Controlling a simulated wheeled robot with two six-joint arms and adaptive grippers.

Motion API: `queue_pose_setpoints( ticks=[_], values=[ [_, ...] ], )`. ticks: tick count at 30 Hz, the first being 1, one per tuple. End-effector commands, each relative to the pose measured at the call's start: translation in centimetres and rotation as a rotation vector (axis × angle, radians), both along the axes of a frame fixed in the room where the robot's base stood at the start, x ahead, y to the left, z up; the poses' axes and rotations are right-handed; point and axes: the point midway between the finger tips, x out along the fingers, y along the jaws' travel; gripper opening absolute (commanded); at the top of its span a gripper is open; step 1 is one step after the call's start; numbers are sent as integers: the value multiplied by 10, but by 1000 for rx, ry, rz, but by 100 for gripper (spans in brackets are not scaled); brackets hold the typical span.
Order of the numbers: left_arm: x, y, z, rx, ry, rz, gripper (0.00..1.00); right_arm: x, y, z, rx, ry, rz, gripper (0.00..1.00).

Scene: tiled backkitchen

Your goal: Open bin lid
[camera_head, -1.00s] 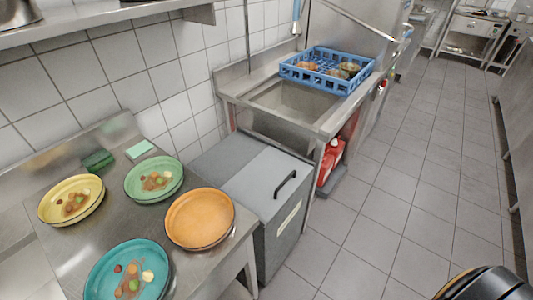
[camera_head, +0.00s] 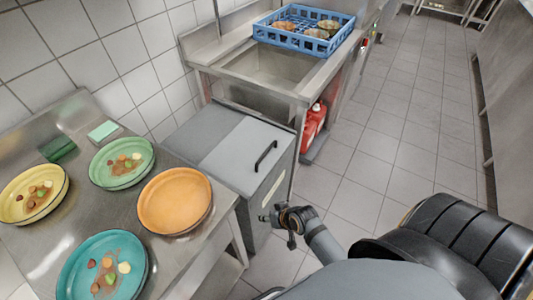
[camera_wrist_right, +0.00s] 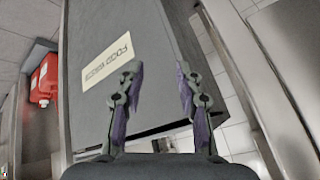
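The grey bin (camera_head: 248,170) stands between the plate table and the sink unit. Its lid (camera_head: 243,153) is shut, with a black bar handle (camera_head: 265,156) near the front edge. My right gripper (camera_head: 279,218) is in front of the bin, lower than the handle and apart from it. In the right wrist view my right gripper (camera_wrist_right: 159,85) has its two fingers spread apart with nothing between them. They point at the bin's front wall (camera_wrist_right: 150,35), which bears a pale label (camera_wrist_right: 107,58). The handle is not in the wrist view. My left gripper is not in view.
A steel table (camera_head: 50,235) at left holds plates with food scraps and an empty orange plate (camera_head: 175,200). Behind the bin is a sink (camera_head: 265,66) with a blue rack (camera_head: 303,30). A red canister (camera_head: 313,125) stands beside the bin. The tiled floor at right is clear.

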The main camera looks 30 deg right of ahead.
Motion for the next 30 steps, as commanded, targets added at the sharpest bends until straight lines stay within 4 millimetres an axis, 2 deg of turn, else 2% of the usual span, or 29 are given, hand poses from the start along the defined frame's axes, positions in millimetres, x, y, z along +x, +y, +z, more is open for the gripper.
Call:
queue_pose_setpoints(
  ticks=[1, 4, 6, 9, 12, 14, 18, 21, 24, 30],
  values=[
    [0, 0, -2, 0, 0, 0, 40, 6, 6, 22, 18, -29, 7, 36],
    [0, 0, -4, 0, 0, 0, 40, 14, 18, 66, 68, -87, 18, 36],
    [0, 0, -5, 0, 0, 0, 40, 32, 34, 94, 195, -188, -32, 36],
    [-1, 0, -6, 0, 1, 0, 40, 56, 41, 118, 360, -313, -137, 36],
    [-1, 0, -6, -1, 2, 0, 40, 76, 37, 137, 520, -428, -273, 36],
    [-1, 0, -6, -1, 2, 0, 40, 86, 28, 141, 605, -487, -372, 36],
    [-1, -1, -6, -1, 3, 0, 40, 100, -9, 135, 776, -609, -652, 36],
    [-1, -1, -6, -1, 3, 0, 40, 99, -37, 124, 855, -675, -846, 36],
    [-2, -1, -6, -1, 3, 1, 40, 95, -57, 114, 891, -715, -975, 36],
    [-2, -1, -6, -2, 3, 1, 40, 92, -68, 108, 907, -737, -1047, 36]
  ],
)
